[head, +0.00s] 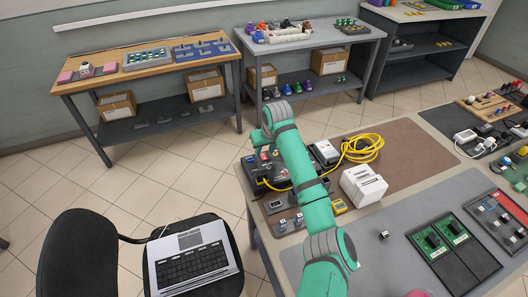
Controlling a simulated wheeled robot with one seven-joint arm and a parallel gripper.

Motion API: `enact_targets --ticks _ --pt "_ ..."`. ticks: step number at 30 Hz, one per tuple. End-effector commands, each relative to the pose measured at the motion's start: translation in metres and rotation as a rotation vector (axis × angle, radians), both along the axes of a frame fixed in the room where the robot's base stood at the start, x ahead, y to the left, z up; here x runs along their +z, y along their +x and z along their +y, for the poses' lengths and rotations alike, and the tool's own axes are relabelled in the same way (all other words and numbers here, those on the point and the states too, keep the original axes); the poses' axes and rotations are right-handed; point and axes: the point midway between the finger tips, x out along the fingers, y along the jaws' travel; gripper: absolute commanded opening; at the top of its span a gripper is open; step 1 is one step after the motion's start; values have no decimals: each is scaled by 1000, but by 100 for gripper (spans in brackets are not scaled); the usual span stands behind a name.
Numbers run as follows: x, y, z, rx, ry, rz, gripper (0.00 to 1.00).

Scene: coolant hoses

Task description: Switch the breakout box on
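A dark box (272,184), which looks like the breakout box, lies at the left end of the near bench, with small red and light parts on top. Its switch is too small to make out. My green arm crosses in front of its right part and bends down at the far end. My gripper (264,150) is at the far edge of the box, just above or against its top; I cannot tell if it touches. The fingers are too small and partly hidden to show whether they are open or shut.
A yellow cable (362,148) is coiled on the brown mat (408,150) right of my arm. Small devices lie along the bench's left edge. A chair with a laptop (192,258) stands at lower left. Other benches line the wall.

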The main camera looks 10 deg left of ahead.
Motion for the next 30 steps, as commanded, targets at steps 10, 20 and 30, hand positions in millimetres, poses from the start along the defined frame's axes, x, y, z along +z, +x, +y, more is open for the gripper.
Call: enact_targets --ticks 10,20,30 --pt "-21 7 6 1 0 0 36" --pt "-21 7 6 1 0 0 10" --pt "-22 10 7 1 -24 33 0"
